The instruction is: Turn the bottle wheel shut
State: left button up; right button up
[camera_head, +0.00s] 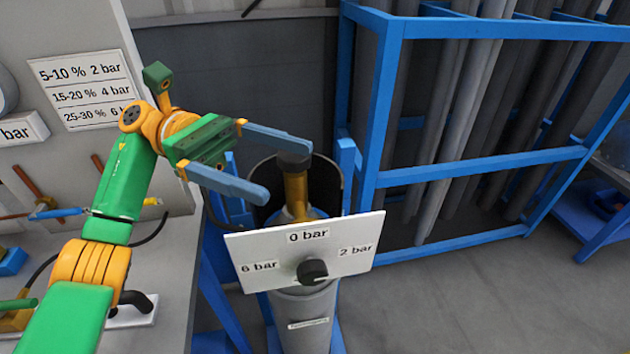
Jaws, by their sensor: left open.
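The gas bottle (305,320) stands behind and below a white panel (345,230) marked 0 bar, 2 bar and 6 bar. A brass valve (297,192) rises above the panel. Its dark wheel (294,161) is at the top, and the far finger partly covers it. My left gripper (287,172) is open, with its two blue fingers reaching right. One fingertip overlaps the wheel's upper edge and the other lies left of the valve. Whether either finger touches cannot be told. A black knob (313,271) sits on the panel. My right gripper is not in view.
A blue rack (480,170) with several grey pipes stands right of the bottle. A grey wall board with a pressure sign (85,90) and a bench with tools are at left. The grey floor (470,300) at lower right is clear.

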aim_at(294, 161)
jog(key=k+l, duration=0.15)
jog(key=k, duration=0.3)
jog(key=k+l, duration=0.15)
jog(key=k, duration=0.3)
